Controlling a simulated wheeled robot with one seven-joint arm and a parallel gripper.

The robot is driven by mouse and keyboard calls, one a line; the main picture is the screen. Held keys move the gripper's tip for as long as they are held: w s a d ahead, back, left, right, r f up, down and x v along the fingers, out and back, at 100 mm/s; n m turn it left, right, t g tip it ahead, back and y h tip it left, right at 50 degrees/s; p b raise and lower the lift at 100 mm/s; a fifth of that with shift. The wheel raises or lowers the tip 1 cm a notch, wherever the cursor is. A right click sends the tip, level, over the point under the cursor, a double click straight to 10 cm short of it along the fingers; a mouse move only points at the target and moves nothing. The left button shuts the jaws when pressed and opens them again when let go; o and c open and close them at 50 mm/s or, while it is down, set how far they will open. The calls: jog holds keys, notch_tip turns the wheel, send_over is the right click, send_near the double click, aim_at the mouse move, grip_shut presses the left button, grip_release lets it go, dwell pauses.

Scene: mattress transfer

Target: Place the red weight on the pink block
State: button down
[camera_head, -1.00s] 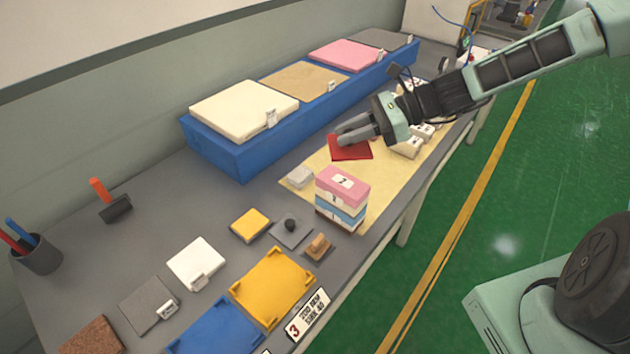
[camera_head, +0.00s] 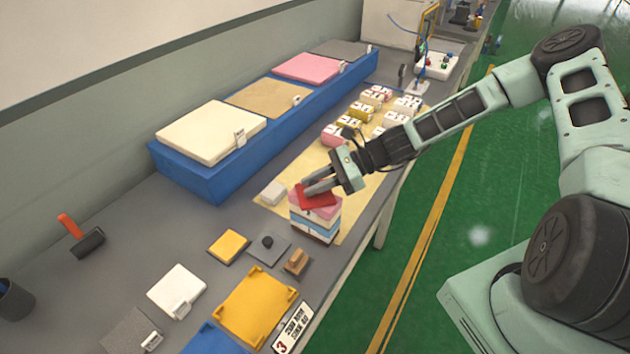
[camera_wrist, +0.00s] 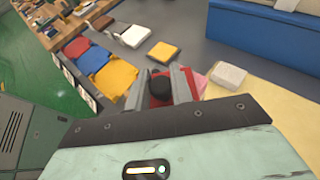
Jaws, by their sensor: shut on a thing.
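The red weight (camera_head: 317,197) is a flat red plate. In the wrist view it shows a black round knob (camera_wrist: 159,88) between the fingers. My gripper (camera_head: 312,187) is shut on the red weight, and the fingers also show in the wrist view (camera_wrist: 160,90). The weight is over the top of the pink block (camera_head: 298,206), which tops a stack with blue and white layers. I cannot tell whether the weight touches the block. In the wrist view the gripper hides most of the stack, with a little pink (camera_wrist: 204,84) showing at the right.
A small white block (camera_head: 273,192) stands left of the stack on the yellow mat (camera_head: 302,165). Several small blocks stand farther back. A grey plate with a black knob (camera_head: 267,243), a wooden piece (camera_head: 297,262) and a yellow tray (camera_head: 255,308) lie in front. A blue platform (camera_head: 190,175) runs behind.

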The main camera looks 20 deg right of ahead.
jog(key=c, duration=1.2)
grip_release()
jog(key=shift+c, duration=0.2)
jog(key=shift+d, duration=0.15)
jog(key=b+v, duration=0.4)
jog(key=v, duration=0.7)
jog(key=s+a+r+n+g+h, duration=0.3)
jog(key=s+a+n+g+h, duration=0.4)
jog(key=s+a+n, duration=0.6)
jog(key=s+a+r+n+t+h, duration=0.1)
jog(key=s+r+n+t+h, duration=0.1)
jog(key=s+n, duration=0.4)
jog(key=s+a+r+n+t+h, duration=0.2)
jog(key=s+r+n, duration=0.3)
jog(key=n, duration=0.3)
jog(key=shift+s+a+n+t+h, duration=0.35)
jog(key=shift+s+h, duration=0.2)
jog(key=shift+h, duration=0.35)
